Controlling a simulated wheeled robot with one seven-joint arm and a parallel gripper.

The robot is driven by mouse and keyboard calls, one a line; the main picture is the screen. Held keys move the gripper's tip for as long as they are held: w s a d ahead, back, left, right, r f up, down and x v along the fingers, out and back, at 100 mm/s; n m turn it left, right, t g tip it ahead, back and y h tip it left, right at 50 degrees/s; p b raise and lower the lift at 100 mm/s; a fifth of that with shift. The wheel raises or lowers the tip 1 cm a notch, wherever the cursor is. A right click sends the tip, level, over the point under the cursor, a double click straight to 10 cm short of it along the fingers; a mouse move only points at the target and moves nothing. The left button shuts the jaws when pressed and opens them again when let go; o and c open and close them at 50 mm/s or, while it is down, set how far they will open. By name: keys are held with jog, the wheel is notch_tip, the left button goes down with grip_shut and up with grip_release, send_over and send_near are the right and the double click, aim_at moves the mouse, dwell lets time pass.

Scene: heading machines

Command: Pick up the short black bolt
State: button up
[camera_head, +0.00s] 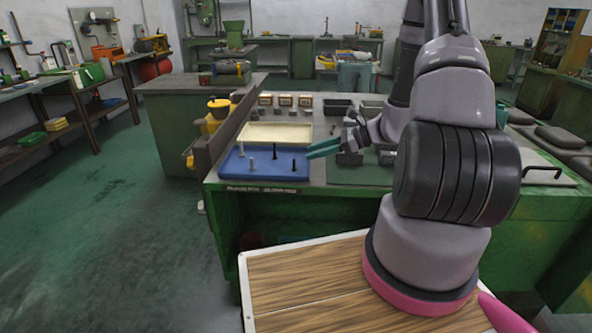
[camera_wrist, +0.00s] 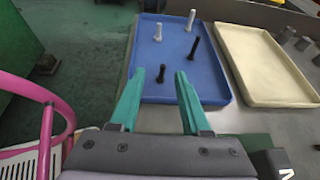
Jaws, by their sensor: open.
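The short black bolt (camera_head: 293,165) stands upright on the blue tray (camera_head: 232,168), near its right side. In the wrist view the short black bolt (camera_wrist: 161,74) appears in the gap between my two teal fingertips. My gripper (camera_head: 309,150) is open and empty, just right of the bolt in the head view and apart from it. A taller black bolt (camera_wrist: 194,48) stands further in, with two pale metal bolts (camera_wrist: 191,20) (camera_wrist: 158,31) beyond and to the left. All stand upright, and none is hidden.
An empty cream tray (camera_head: 275,132) lies beside the blue tray on the green workbench. Small boxes (camera_head: 284,100) and dark bins (camera_head: 338,106) stand at the bench's back. A dark green mat (camera_head: 360,177) lies right of the blue tray. Open floor (camera_head: 110,230) lies left.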

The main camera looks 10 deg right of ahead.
aim_at(285, 169)
jog(key=shift+f+m, duration=0.3)
jog(key=shift+f, duration=0.2)
jog(key=shift+w+a+f, duration=0.1)
jog(key=shift+a+f, duration=0.15)
jog(key=x, duration=1)
jog(key=shift+w+d+r, duration=0.1)
jog(key=shift+w, duration=0.2)
grip_shut()
